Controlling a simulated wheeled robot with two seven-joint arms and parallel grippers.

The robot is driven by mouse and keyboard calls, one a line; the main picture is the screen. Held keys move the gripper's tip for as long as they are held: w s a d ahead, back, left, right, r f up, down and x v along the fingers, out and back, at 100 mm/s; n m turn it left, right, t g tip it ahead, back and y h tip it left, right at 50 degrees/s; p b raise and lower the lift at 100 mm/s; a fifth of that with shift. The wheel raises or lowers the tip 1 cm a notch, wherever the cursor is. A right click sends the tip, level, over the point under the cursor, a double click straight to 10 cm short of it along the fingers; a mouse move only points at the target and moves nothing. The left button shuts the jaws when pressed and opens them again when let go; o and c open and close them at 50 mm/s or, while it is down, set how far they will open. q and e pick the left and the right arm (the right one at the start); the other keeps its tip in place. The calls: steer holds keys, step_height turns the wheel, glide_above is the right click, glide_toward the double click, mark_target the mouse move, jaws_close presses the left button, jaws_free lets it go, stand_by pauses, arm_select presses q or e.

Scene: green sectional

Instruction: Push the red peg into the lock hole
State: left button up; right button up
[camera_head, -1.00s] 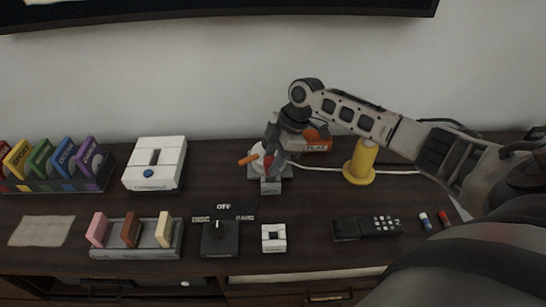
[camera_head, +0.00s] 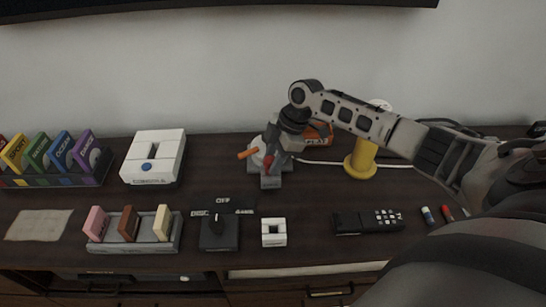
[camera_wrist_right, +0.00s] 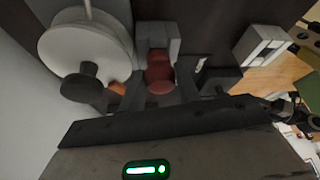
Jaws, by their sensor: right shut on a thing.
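The red peg shows in the right wrist view (camera_wrist_right: 160,75), between the two dark fingers of my right gripper (camera_wrist_right: 158,92), which are shut on it. Its far end meets the grey lock block (camera_wrist_right: 157,32); how deep it sits in the hole cannot be told. In the head view my right gripper (camera_head: 272,160) is at the small grey lock stand (camera_head: 271,182), with a bit of red peg (camera_head: 268,166) showing at the fingers. The hole itself is hidden. My left gripper is not in view.
Beside the lock stand are an orange lever (camera_head: 247,153) and a white disc, large in the wrist view (camera_wrist_right: 60,45). A yellow cylinder (camera_head: 361,160) stands to the right under my arm. A white cube (camera_head: 273,233), black dial box (camera_head: 219,234) and remote (camera_head: 368,222) lie in front.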

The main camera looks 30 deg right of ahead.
steer(key=o, duration=1.1)
steer(key=shift+d+r, duration=0.1)
arm_select(q)
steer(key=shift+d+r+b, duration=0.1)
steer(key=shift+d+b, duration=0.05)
steer(key=shift+b, duration=0.25)
arm_select(e)
steer(key=shift+v, duration=7.8)
